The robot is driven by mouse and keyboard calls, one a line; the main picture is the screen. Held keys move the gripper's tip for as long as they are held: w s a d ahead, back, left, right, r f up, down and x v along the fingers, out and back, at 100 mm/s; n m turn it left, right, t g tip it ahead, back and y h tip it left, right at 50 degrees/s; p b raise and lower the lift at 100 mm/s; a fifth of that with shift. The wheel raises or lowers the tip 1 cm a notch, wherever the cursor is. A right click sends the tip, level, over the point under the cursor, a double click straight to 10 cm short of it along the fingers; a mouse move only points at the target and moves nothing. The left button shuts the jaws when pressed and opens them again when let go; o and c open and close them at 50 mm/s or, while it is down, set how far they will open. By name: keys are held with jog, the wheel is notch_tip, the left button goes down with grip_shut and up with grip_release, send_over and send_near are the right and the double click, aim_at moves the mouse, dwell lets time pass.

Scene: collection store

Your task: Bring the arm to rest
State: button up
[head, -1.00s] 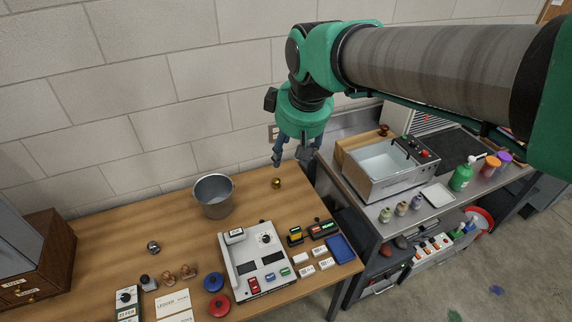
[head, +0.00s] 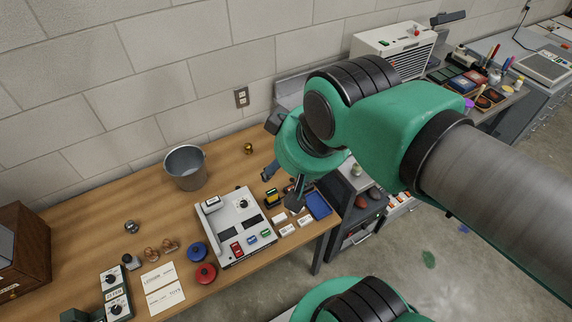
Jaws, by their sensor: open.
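My gripper (head: 282,185) is open and hangs above the right part of the wooden table (head: 100,228), near the right edge of the grey device (head: 222,222). Its fingers point down and nothing shows between them. Whether a fingertip touches anything below cannot be told.
A metal bucket (head: 186,168) and a small brass piece (head: 248,148) stand at the table's back. Red (head: 205,273) and blue (head: 197,251) round lids, white cards (head: 160,277) and a blue tray (head: 318,205) lie toward the front. The table's left-middle is mostly clear.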

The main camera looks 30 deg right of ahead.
jog(key=shift+f, duration=0.15)
notch_tip(320, 180, down, 4)
jog(key=b, duration=0.4)
jog(key=shift+r, duration=0.25)
